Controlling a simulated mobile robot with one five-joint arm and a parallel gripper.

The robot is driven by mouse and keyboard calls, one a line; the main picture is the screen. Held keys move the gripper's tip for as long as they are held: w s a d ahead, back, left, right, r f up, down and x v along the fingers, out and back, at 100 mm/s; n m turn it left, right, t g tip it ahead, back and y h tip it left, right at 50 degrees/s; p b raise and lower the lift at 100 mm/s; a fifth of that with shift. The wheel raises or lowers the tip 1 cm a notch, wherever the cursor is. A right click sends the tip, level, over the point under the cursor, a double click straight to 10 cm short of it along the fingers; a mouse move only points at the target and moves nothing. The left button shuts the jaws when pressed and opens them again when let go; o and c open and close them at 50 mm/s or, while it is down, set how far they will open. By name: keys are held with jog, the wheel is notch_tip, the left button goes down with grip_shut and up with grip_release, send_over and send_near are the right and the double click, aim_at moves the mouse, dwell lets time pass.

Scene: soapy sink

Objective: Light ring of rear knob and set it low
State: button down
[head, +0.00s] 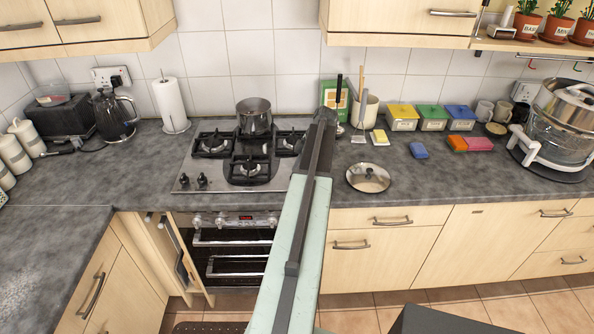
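The hob (226,187) is set in the grey worktop at the back, left of my arm. Two small dark knobs show at its front left corner, one on the left (185,181) and one on the right (202,181); I cannot tell their settings. A steel pot (254,120) stands on the rear ring. The left ring (213,145), front ring (249,169) and right ring (289,143) are bare. I see no flame. My gripper (326,114) is beyond the hob's right edge, apart from the knobs; its fingers are too small and dark to read.
A lid (368,177) lies right of my arm. A paper roll (170,105) and kettle (115,113) stand left of the hob. The oven (235,250) is below, beside an open narrow cupboard door (180,255). The left worktop (60,225) is clear.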

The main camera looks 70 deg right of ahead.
dwell(0.4)
jog(key=c, duration=1)
grip_release()
jog(key=p+v, duration=0.7)
jog(key=shift+d+r, duration=0.2)
jog(key=shift+r, duration=0.15)
jog(key=shift+s, duration=0.15)
